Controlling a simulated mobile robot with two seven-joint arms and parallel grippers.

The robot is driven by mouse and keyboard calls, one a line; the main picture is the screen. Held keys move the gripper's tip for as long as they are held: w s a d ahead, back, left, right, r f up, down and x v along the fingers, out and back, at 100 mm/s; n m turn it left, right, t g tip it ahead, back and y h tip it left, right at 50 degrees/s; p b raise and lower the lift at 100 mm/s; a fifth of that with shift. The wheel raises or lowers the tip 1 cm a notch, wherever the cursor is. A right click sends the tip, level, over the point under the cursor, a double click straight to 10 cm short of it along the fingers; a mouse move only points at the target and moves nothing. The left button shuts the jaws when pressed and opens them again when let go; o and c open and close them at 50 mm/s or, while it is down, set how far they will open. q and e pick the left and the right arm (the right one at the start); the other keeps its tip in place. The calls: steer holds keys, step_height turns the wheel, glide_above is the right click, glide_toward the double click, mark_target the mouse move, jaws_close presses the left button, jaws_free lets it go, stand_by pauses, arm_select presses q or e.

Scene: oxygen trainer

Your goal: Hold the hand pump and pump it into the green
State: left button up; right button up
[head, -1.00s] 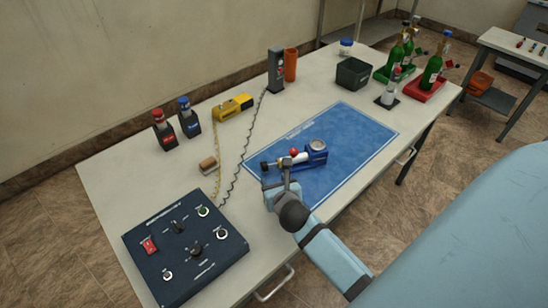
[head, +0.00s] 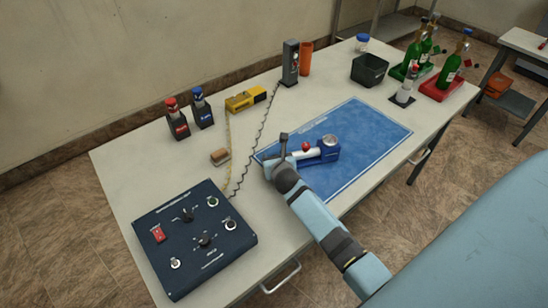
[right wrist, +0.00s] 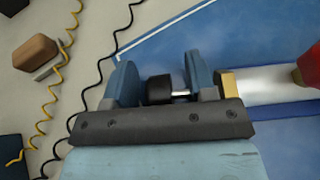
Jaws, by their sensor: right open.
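The hand pump (head: 328,152) lies on the blue mat (head: 372,130). It has a blue base, a round gauge (head: 330,141), a silver barrel and a red knob (head: 306,147). The gauge dial is too small to read. My right gripper (head: 276,154) is at the pump's left end and hides its handle in the head view. In the right wrist view the gripper (right wrist: 162,84) is open, with the black handle knob (right wrist: 160,88) and part of its thin rod between the fingers. The brass barrel end (right wrist: 228,85) is just right of the fingers. My left gripper is not in view.
A dark control panel (head: 192,240) sits front left. A coiled black cord (head: 252,150) and a yellow cord run close left of the gripper. A small brown block (head: 220,157) is nearby. Bottles, a yellow device (head: 246,98) and a black bin (head: 369,70) stand farther back.

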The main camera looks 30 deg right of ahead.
jaws_close()
stand_by(1.2)
